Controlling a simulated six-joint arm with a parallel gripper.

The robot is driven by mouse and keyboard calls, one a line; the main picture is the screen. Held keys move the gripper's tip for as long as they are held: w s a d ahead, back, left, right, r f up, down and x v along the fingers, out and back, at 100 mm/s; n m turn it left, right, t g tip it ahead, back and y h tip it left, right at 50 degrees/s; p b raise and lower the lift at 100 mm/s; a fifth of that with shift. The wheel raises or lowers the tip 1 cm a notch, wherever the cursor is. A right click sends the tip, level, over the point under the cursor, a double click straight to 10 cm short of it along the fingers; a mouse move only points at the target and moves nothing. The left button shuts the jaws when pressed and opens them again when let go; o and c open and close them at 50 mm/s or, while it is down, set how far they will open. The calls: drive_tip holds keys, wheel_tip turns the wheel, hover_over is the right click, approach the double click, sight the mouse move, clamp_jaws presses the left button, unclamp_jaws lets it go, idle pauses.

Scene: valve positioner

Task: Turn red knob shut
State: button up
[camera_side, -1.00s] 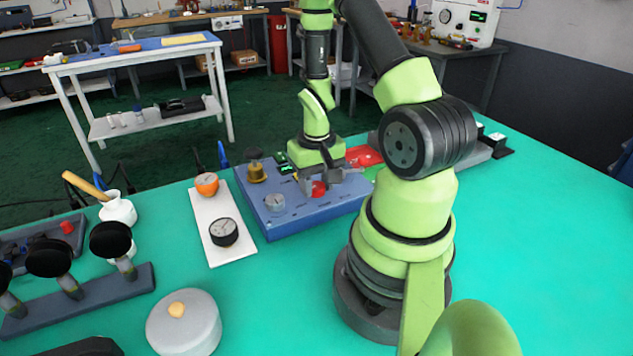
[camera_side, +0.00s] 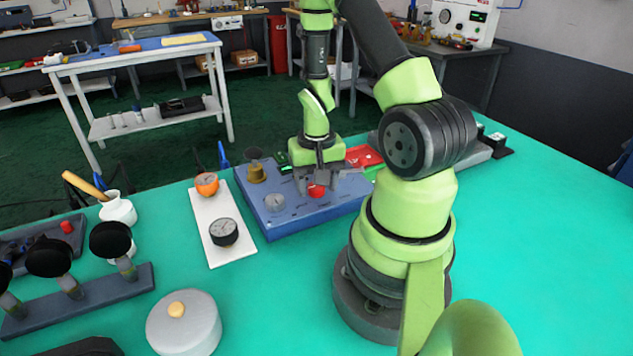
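The red knob (camera_side: 316,191) sits on the front right part of the blue valve panel (camera_side: 290,223). My gripper (camera_side: 318,182) points down right over the knob, with its grey fingers around or just beside it. The red face shows below and between the fingers. The view is too small to tell whether the fingers touch the knob, and the gripper hides its far side.
On the same panel are a brass fitting (camera_side: 256,173) and a small dial (camera_side: 275,202). A grey round lid (camera_side: 184,328) lies in front.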

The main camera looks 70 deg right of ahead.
sight(316, 186)
drive_tip(key=shift+o, duration=0.4)
drive_tip(key=shift+r, duration=0.25)
wheel_tip(316, 186, up, 10)
drive_tip(key=shift+f, duration=0.25)
idle(0.3)
drive_tip(key=w+a+r+n+t, duration=0.3)
drive_tip(key=a+r+t, duration=0.1)
drive_tip(key=a+r, duration=0.55)
drive_tip(key=s+a+r+n+t+y, duration=0.2)
drive_tip(key=s+a+r+n+t, duration=0.1)
drive_tip(key=a+r, duration=0.4)
drive_tip(key=shift+s+a+n, duration=0.7)
drive_tip(key=shift+s+a, duration=0.1)
drive_tip(key=shift+s, duration=0.45)
